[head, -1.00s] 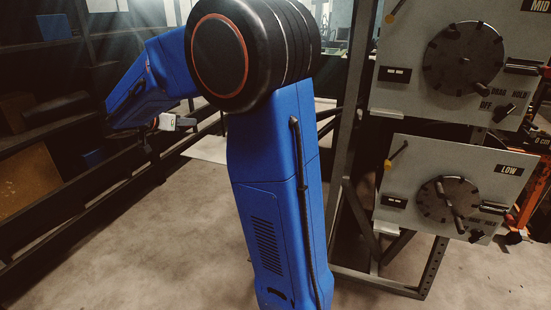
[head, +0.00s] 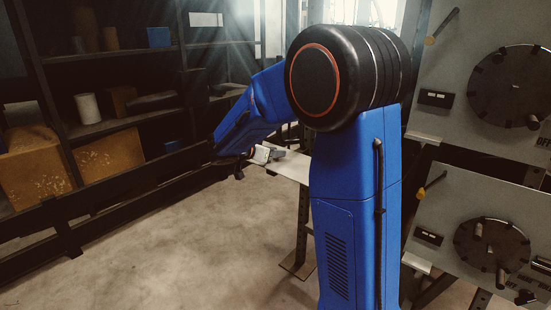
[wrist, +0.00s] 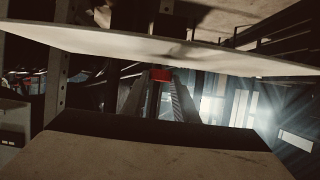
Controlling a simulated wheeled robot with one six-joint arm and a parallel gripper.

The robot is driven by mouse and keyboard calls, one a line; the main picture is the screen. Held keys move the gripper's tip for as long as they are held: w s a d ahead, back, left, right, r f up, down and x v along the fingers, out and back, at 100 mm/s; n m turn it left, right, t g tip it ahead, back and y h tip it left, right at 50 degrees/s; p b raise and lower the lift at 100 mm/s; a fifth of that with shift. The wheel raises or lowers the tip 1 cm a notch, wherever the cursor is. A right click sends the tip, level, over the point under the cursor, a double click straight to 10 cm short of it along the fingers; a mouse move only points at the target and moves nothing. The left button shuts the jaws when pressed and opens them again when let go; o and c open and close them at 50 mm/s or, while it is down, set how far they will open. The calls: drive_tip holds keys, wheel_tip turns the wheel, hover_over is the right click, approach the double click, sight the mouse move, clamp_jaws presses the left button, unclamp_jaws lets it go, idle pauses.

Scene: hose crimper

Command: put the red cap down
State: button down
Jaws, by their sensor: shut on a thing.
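The red cap (wrist: 161,75) shows in the wrist view as a small red piece at the tips of my gripper (wrist: 160,82). The two fingers lie on either side of it and are shut on it. A pale flat board (wrist: 120,48) spans the wrist view just beyond the cap; whether the cap touches it I cannot tell. In the head view my gripper (head: 268,154) is small, at the far end of my blue arm, by a pale tabletop (head: 292,165). The cap cannot be made out there.
Dark shelves (head: 110,130) with a pale cylinder (head: 87,108), boxes and a brown carton (head: 32,168) stand at left. Grey panels with dials, upper (head: 512,88) and lower (head: 490,245), stand at right. The floor (head: 190,245) in front of the shelves is clear.

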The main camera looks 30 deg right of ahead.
drive_tip(key=shift+f, duration=1.1)
drive_tip(key=shift+f, duration=0.1)
drive_tip(key=c, duration=1.4)
unclamp_jaws()
